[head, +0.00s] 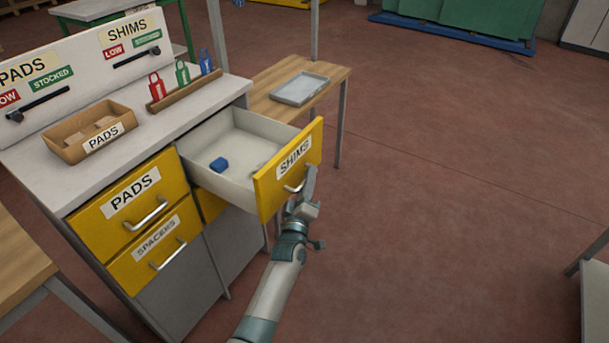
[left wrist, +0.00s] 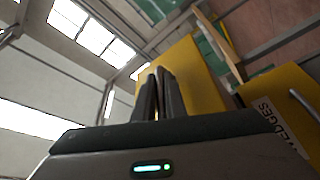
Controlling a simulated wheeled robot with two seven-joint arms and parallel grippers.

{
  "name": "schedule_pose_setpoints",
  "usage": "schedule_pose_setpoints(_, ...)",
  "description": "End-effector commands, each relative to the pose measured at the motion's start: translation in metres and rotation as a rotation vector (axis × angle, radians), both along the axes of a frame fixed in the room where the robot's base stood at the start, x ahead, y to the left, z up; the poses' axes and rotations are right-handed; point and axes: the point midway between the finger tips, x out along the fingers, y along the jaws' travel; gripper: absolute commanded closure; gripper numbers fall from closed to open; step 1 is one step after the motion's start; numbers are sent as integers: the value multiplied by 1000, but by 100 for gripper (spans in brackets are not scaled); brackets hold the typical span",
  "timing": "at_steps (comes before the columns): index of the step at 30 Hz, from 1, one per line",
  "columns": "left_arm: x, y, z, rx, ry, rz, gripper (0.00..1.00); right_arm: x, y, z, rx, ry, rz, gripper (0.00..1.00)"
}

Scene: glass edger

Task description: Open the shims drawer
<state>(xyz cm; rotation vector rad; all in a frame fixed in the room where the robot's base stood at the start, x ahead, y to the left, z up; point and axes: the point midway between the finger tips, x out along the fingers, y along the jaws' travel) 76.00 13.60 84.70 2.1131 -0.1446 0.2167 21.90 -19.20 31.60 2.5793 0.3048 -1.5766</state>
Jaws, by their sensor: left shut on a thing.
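The yellow-fronted shims drawer (head: 289,170) stands pulled well out of the white cabinet, and its pale inside shows. My right gripper is not in view.
The pads drawer (head: 115,208) and spacers drawer (head: 140,265) are shut. A cardboard pads box (head: 72,143) and several coloured tags stand on the cabinet top. A wooden table with a grey tray (head: 300,88) stands behind the open drawer.

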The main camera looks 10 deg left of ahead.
Motion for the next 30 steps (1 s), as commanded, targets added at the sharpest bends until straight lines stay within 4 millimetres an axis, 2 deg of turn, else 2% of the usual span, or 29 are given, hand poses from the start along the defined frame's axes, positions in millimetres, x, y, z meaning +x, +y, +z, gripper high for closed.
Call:
schedule_pose_setpoints(9, -1, 0, -1, 0, 1, 1, 100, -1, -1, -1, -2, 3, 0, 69)
schedule_pose_setpoints(10, -1, 0, -1, 0, 2, 1, 87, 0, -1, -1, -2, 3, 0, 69)
schedule_pose_setpoints(11, -1, 0, -1, 0, 2, 1, 82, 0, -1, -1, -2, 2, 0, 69)
schedule_pose_setpoints(23, -2, 0, -1, 0, 1, 1, 82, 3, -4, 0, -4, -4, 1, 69)
schedule_pose_setpoints(30, -20, 0, -6, 0, 0, 1, 82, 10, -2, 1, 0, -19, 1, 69)
